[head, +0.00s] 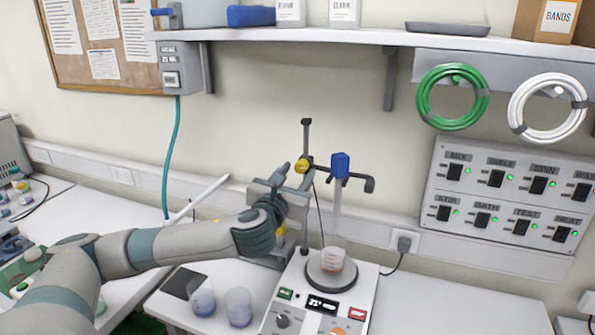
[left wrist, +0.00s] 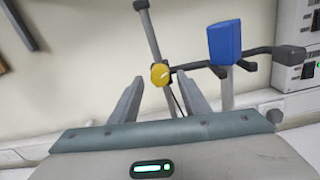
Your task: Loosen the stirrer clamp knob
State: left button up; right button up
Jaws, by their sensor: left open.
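The yellow stirrer clamp knob (head: 302,166) sits on the dark upright rod (head: 306,130) of the hotplate stand. A blue stirrer head (head: 340,165) is held on the cross bar to its right, above a beaker (head: 331,260) on the hotplate. My left gripper (head: 295,174) is open, close to the knob from the lower left. In the left wrist view, the knob (left wrist: 160,74) appears between the tips of the open fingers (left wrist: 160,80). I cannot tell whether the fingers touch it. My right gripper is not in view.
The hotplate base (head: 318,305) stands on the white bench. Two beakers (head: 221,305) with bluish contents stand to its left. A shelf (head: 330,37) runs above, with a green coil (head: 425,95) hanging at right. A switch panel (head: 510,198) is on the right wall.

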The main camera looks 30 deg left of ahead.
pick_arm(q)
jog(key=shift+s+d, duration=0.1)
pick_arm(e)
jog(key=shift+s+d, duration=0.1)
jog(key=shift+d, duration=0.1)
pick_arm(q)
jog(key=shift+r, duration=0.1)
jog(key=c, duration=1.1)
jog(key=shift+o, duration=0.2)
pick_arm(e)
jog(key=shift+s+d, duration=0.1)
